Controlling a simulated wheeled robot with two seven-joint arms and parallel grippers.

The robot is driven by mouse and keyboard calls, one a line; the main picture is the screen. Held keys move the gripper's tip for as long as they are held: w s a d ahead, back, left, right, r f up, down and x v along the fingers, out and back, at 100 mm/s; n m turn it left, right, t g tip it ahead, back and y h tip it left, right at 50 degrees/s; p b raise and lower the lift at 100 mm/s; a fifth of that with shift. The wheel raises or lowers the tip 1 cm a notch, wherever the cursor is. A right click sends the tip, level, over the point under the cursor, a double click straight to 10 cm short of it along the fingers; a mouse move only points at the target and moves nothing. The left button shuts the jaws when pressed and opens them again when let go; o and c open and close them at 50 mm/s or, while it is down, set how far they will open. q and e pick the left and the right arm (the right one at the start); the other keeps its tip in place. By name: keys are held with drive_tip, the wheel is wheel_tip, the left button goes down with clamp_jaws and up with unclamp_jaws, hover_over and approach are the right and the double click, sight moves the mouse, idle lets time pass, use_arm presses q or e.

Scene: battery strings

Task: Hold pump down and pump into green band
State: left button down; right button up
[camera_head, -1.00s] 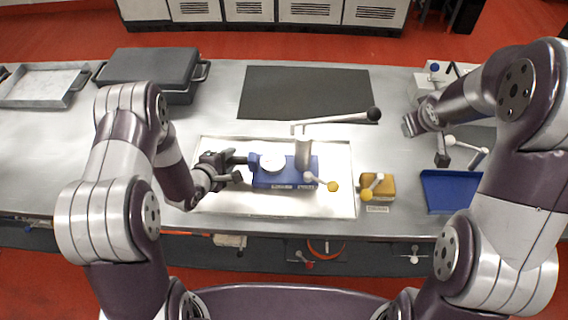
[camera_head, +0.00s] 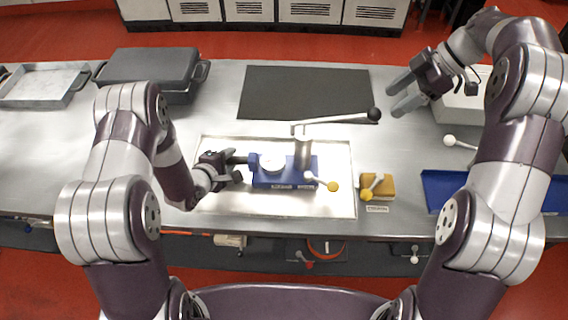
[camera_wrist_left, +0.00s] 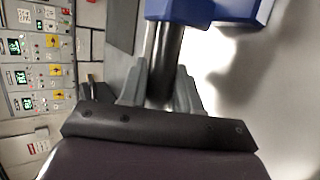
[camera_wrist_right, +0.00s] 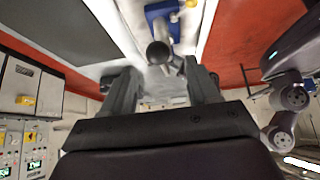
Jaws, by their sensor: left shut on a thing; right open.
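The blue pump (camera_head: 285,179) sits in a shallow bright metal tray (camera_head: 335,205). It has a round white gauge (camera_head: 272,163), whose band is too small to read, and an upright grey cylinder. Its lever (camera_head: 335,120) reaches right, nearly level, to a black ball knob (camera_head: 374,115). My left gripper (camera_head: 239,168) is shut on the dark bar at the pump's left side; the left wrist view shows this bar (camera_wrist_left: 163,62) between the fingers. My right gripper (camera_head: 396,95) is open and empty, right of and above the knob. The right wrist view shows the knob (camera_wrist_right: 158,53) beyond the open fingers.
A yellow block (camera_head: 384,183) with a small yellow-knobbed handle stands right of the tray. A blue tray (camera_head: 445,190) lies further right. A dark mat (camera_head: 290,85) lies behind the pump. A dark case (camera_head: 150,72) and a metal tray stand at the back left.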

sight(377, 114)
drive_tip(key=x, duration=0.6)
drive_tip(key=shift+w+a+f, duration=0.1)
drive_tip(key=shift+a+f, duration=0.1)
drive_tip(key=shift+f, duration=0.15)
drive_tip(key=shift+c, duration=0.3)
clamp_jaws()
drive_tip(key=shift+d+f, duration=0.1)
drive_tip(key=shift+f, duration=0.95)
drive_tip(key=shift+d+f, duration=0.15)
drive_tip(key=shift+f, duration=1)
drive_tip(key=shift+a+f, duration=0.15)
drive_tip(key=shift+f, duration=1.8)
drive_tip(key=shift+f, duration=0.1)
